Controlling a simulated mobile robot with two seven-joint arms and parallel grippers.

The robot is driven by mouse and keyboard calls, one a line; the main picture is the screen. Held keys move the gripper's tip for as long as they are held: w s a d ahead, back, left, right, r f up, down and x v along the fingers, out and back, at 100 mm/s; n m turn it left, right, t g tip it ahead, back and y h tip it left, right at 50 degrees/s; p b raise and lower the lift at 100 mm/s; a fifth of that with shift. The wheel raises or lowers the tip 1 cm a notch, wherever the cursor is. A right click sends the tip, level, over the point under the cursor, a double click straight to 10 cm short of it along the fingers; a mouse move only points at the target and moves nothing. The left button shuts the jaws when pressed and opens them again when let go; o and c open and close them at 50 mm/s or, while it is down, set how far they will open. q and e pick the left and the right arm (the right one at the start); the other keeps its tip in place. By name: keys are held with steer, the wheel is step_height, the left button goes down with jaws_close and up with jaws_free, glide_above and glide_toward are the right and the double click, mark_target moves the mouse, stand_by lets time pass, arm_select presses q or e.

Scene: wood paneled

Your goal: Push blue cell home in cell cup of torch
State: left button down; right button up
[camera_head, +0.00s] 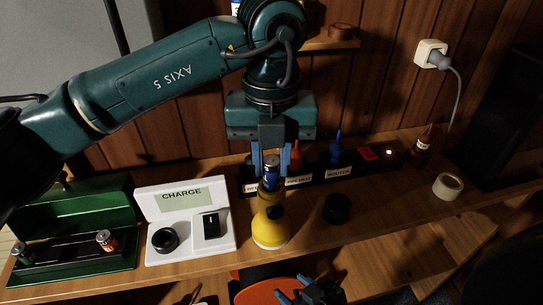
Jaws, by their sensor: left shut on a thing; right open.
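The yellow torch (270,230) stands upright on the wooden bench, its open cup end facing up. The blue cell (271,177) is upright at the mouth of the torch, its lower part hidden in or behind the cup rim. I cannot tell how deep it sits. My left gripper (270,166) points down from above and is shut on the blue cell, one finger on each side of its top. My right gripper (309,291) is open at the bottom edge, in front of the bench and below the torch, apart from it.
A white charger (190,251) stands left of the torch, a green case (75,262) with several slots and cells farther left. A black cap (337,208) lies right of the torch. A tape roll (447,186) is far right.

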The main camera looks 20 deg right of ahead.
mark_target(272, 160)
arm_select(q)
steer(key=shift+f+b, duration=0.75)
steer(key=shift+f, duration=0.2)
steer(key=shift+f+b, duration=0.4)
steer(key=c, duration=1.1)
jaws_free()
steer(key=shift+r, duration=0.15)
steer(key=shift+c, duration=0.2)
arm_select(e)
steer(key=f, duration=0.3)
steer(key=shift+s, duration=0.3)
arm_select(q)
steer(key=shift+r, duration=0.15)
step_height(272, 160, up, 13)
arm_select(e)
steer(key=r, duration=0.1)
steer(key=a+r, duration=0.1)
steer(key=w+r, duration=0.1)
steer(key=shift+a+r+y, duration=0.1)
steer(key=shift+a+y, duration=0.05)
steer(key=shift+y, duration=0.25)
steer(key=shift+s, duration=0.1)
